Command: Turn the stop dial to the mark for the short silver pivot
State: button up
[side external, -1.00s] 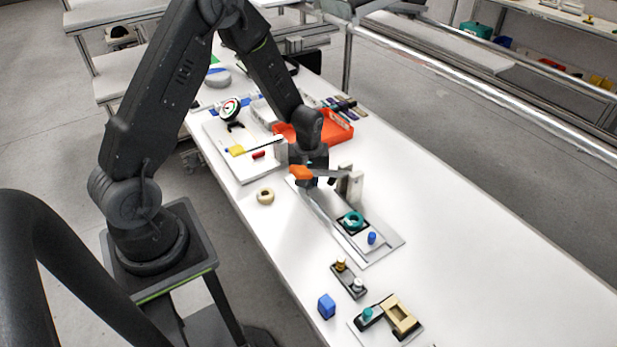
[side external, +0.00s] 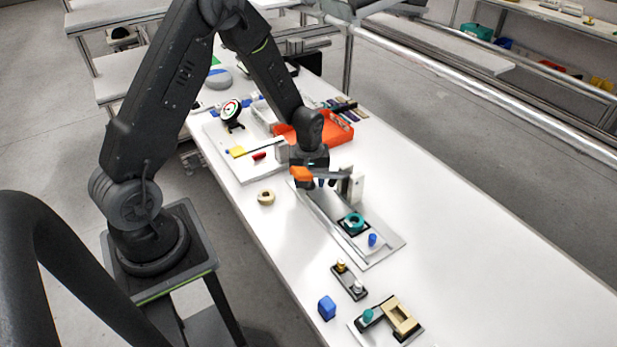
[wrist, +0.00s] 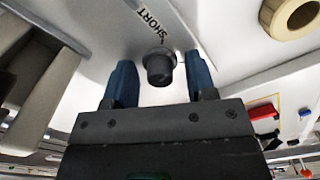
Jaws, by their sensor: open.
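The stop dial appears as a small black knob (wrist: 159,68) on a grey plate in the wrist view. The printed word SHORT (wrist: 153,22) lies just beyond it, with a small mark at its near end. My gripper (wrist: 160,80) is open, its two blue fingertips on either side of the knob with gaps visible. I cannot tell which way the knob points. In the side view my gripper (side external: 325,183) is low over the far end of the long grey fixture (side external: 325,212); the knob is hidden there. A silver-topped pin (side external: 358,286) stands in a small dark holder.
An upright beige block (side external: 356,185) stands close right of my gripper. A teal ring (side external: 353,222) and blue knob (side external: 373,240) sit on the fixture's near end. A cream ring (side external: 266,197) lies left. The table's right side is clear.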

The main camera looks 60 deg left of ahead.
jog(key=shift+m, duration=0.3)
jog(key=m, duration=1)
jog(key=shift+m, duration=0.4)
jog(key=shift+r+m, duration=0.15)
jog(key=shift+m, duration=0.35)
notch_tip(320, 180, up, 14)
jog(key=r, duration=0.1)
jog(key=s+d+r+t, duration=0.4)
jog(key=s+d+r, duration=0.5)
jog(key=s+r, duration=0.2)
jog(key=shift+s+r, duration=0.3)
jog(key=shift+r, duration=0.1)
